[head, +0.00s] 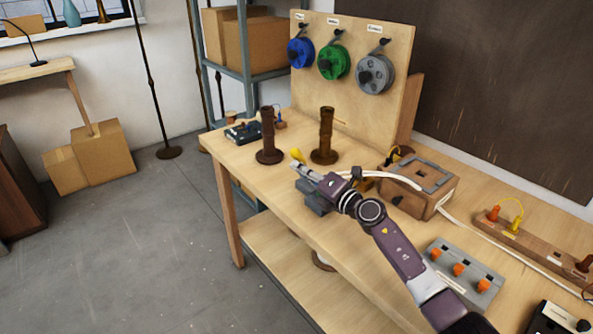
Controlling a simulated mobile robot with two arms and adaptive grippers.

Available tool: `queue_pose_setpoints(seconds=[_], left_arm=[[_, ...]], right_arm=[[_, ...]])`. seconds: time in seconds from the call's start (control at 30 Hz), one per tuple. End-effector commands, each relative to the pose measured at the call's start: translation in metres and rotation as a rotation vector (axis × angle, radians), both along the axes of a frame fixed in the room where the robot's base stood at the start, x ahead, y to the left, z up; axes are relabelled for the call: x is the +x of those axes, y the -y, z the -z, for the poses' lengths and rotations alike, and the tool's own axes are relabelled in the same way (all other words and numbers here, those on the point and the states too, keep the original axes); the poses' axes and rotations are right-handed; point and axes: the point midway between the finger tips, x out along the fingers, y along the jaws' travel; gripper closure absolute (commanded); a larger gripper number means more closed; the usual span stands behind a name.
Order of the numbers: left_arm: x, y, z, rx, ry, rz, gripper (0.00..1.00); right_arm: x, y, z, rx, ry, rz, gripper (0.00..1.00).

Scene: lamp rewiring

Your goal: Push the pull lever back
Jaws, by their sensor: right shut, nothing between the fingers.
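My right gripper (308,172) is shut and empty over the front edge of the workbench. A yellow knob (297,154) shows just beyond its fingertips; it looks like the end of the pull lever. Whether the fingertips touch the knob I cannot tell. A grey block-like device (313,197) sits below the gripper at the bench edge, partly hidden by it. The lever's shaft and its join to the device are hidden behind my gripper. My left gripper is not in view.
Two brown turned posts (268,135) (326,136) stand just behind the gripper. A wooden box (432,204) with a pale cable is to the right. A grey panel with orange knobs (475,288) lies nearer. Blue, green and grey spools (374,74) hang on the backboard.

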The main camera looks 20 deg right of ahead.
Motion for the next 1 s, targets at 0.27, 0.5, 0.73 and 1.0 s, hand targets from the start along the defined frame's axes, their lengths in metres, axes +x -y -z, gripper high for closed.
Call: queue_pose_setpoints(seconds=[0.27,0.5,0.73,1.0], left_arm=[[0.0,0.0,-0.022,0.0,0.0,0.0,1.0],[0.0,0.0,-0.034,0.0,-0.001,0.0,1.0],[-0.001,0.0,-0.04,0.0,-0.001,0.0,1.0],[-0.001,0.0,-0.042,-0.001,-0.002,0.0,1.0]], right_arm=[[0.006,0.017,-0.018,0.154,-0.054,0.005,1.0],[0.013,0.035,-0.026,0.324,-0.117,0.004,1.0],[0.017,0.048,-0.029,0.443,-0.16,0.002,1.0],[0.02,0.056,-0.03,0.508,-0.183,0.003,1.0]])
